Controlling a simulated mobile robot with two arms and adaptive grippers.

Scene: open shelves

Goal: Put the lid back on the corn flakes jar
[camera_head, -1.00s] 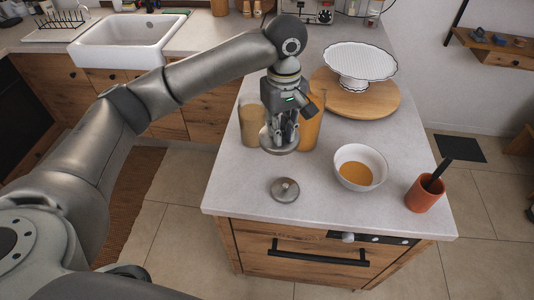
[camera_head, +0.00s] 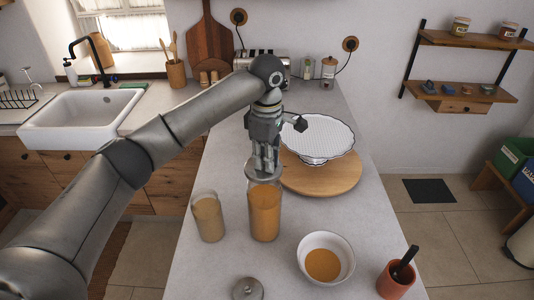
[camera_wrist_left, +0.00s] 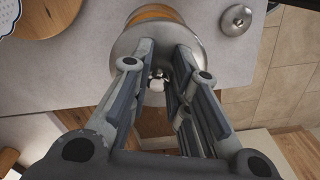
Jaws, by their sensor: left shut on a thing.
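The tall glass jar with orange contents (camera_head: 264,212), apparently the corn flakes jar, stands on the counter. My left gripper (camera_head: 264,166) is shut on the knob of a round metal lid (camera_head: 250,177), with the lid at the jar's mouth. I cannot tell whether lid and rim touch. In the left wrist view the fingers (camera_wrist_left: 160,75) close on the knob, and the lid (camera_wrist_left: 128,45) hides most of the jar, leaving an orange edge (camera_wrist_left: 155,12) beyond it. My right gripper is not in view.
A shorter jar with beige contents (camera_head: 208,218) stands open to the left. A second lid (camera_head: 248,288) lies at the front. A white bowl (camera_head: 325,243) and orange cup (camera_head: 396,281) are at front right. A cake stand (camera_head: 318,135) on a round board (camera_head: 335,185) is behind.

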